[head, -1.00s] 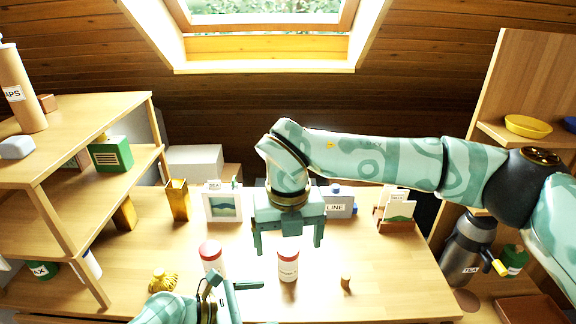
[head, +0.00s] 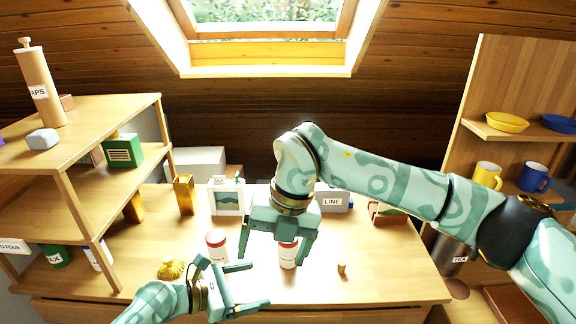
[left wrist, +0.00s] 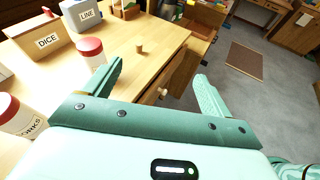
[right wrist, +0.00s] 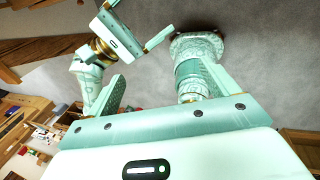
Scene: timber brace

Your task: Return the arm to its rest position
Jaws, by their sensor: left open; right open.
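My right gripper (head: 276,250) is open and empty above the middle of the workbench, its fingers pointing down. It hides part of a white jar with a red lid (head: 288,258) standing behind it. My left gripper (head: 259,286) is open and empty, low over the front of the bench, fingers pointing right. In the left wrist view, nothing is between its open fingers (left wrist: 158,75).
The bench (head: 385,270) carries a second red-lidded jar (head: 217,243), a small wooden peg (head: 341,268), a yellow object (head: 171,269), a framed picture (head: 227,200) and a grey LINE box (head: 333,201). Shelves (head: 100,125) stand left; a shelf with bowls and mugs (head: 487,174) stands right.

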